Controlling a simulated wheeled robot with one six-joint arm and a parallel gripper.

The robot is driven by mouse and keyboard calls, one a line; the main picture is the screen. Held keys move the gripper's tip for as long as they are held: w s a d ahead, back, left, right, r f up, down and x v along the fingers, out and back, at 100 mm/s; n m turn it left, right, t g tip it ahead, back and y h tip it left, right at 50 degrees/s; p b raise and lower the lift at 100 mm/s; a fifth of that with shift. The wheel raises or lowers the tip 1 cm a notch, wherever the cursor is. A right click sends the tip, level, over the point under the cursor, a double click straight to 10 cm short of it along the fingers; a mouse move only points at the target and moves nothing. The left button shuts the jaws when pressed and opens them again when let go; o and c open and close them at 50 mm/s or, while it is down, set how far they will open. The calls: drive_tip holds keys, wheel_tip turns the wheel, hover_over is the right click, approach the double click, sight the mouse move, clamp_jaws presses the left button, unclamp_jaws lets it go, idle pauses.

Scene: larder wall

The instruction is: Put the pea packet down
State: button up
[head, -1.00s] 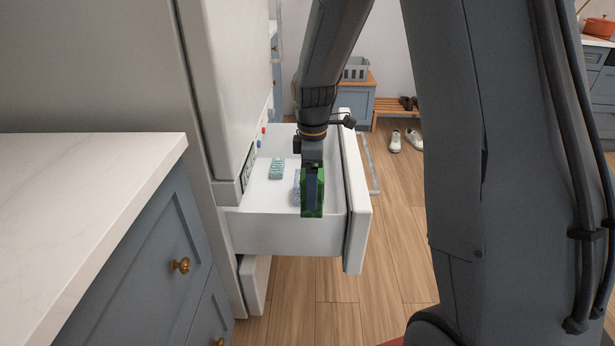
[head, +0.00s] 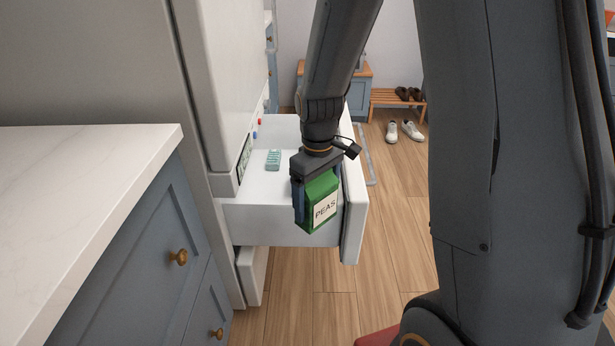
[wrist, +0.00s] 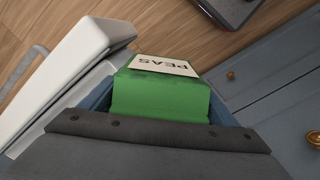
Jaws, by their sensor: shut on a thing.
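The pea packet (head: 321,204) is green with a pale label reading PEAS. My gripper (head: 315,208) is shut on it, with a blue finger showing along its left side in the head view. In the head view the packet overlaps the near wall of the open white drawer; I cannot tell its exact height.
The open freezer drawer (head: 262,222) holds a teal tray (head: 273,160); my gripper hides part of its inside. A white counter (head: 80,190) with blue drawers stands at the near left. Wooden floor (head: 310,290) is clear before the drawer. Shoes (head: 403,132) lie beyond.

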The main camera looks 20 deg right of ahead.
sight(320, 227)
drive_tip(key=s+f+m+b, duration=0.1)
drive_tip(key=m, duration=0.1)
drive_tip(key=s+f+m+b, duration=0.1)
drive_tip(key=f+m, duration=0.1)
drive_tip(key=shift+s+f, duration=0.2)
drive_tip(key=shift+s, duration=0.2)
wheel_tip(320, 227, down, 7)
drive_tip(key=m+b, duration=0.1)
drive_tip(key=shift+w+m, duration=0.3)
drive_tip(key=shift+w, duration=0.1)
drive_tip(key=shift+s+p, duration=0.1)
drive_tip(key=shift+p, duration=0.65)
